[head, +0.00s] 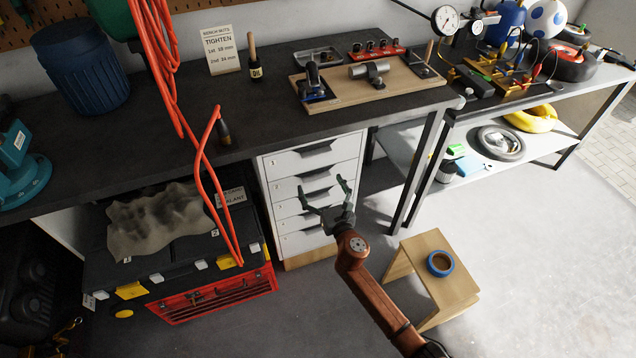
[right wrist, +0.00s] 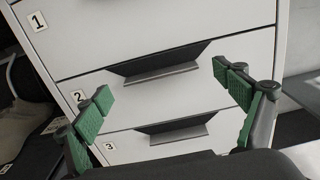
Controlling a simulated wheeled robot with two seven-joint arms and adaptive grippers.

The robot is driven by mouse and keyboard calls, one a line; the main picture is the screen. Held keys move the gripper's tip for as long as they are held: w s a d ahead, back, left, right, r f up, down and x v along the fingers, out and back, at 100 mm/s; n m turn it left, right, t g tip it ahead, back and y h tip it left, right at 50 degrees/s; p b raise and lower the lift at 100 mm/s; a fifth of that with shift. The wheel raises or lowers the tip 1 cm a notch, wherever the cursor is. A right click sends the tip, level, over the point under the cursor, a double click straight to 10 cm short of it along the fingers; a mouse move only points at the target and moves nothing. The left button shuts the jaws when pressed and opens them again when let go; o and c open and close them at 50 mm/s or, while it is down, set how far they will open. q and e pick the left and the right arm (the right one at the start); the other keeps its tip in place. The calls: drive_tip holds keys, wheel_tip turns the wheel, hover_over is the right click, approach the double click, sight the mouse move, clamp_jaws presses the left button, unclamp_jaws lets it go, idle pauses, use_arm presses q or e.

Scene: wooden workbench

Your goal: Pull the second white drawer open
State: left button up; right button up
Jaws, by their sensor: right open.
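The white drawer cabinet stands under the workbench, with several numbered drawers, all looking shut. The second white drawer (head: 284,191) is just below the top one. In the right wrist view the second drawer (right wrist: 130,106) carries a label 2, and its dark recessed handle (right wrist: 160,72) is in the middle of the front. My right gripper (head: 322,185) is open and empty in front of the cabinet. In the right wrist view its green-padded fingers (right wrist: 162,84) spread to either side, below and around the line of the handle; contact with it cannot be seen. My left gripper is not in view.
A wooden stool (head: 432,279) with blue tape (head: 440,263) stands right of my right arm. A black and red toolbox (head: 215,297) is left of the cabinet. An orange cable (head: 200,150) hangs in front of the bench. The bench leg (head: 425,165) is right of the drawers.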

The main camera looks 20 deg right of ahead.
drive_tip(key=shift+w, duration=0.6)
drive_tip(key=c, duration=1.7)
